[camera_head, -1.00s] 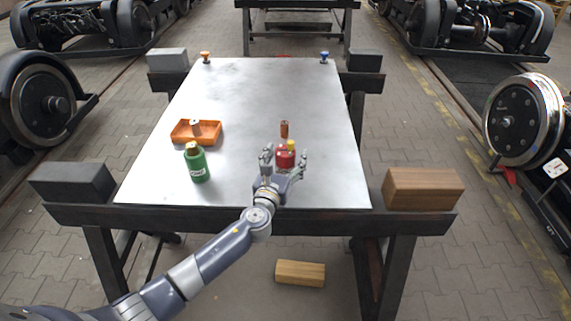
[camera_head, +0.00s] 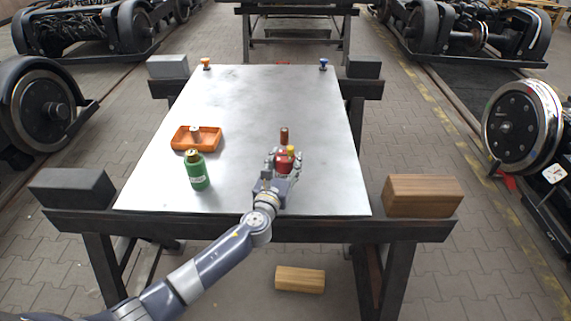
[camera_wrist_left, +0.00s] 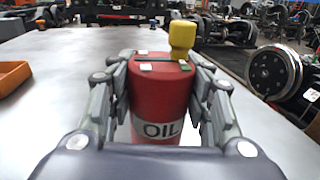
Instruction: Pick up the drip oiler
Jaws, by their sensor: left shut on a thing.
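The drip oiler appears to be the red can with a yellow cap (camera_head: 283,163), near the front right of the metal table. In the left wrist view the red can (camera_wrist_left: 160,98) stands upright with an OIL label facing me. My left gripper (camera_head: 284,160) is shut on it. In the wrist view the fingers of my left gripper (camera_wrist_left: 160,95) press on both its sides. Its lower end is hidden by my gripper, so I cannot tell whether it touches the table. My right gripper is not in view.
A brown cylinder (camera_head: 284,136) stands just behind the can. A green bottle (camera_head: 197,172) and an orange tray (camera_head: 208,141) holding a small object are to the left. Two small knobbed things stand at the far corners. The table middle (camera_head: 260,100) is clear.

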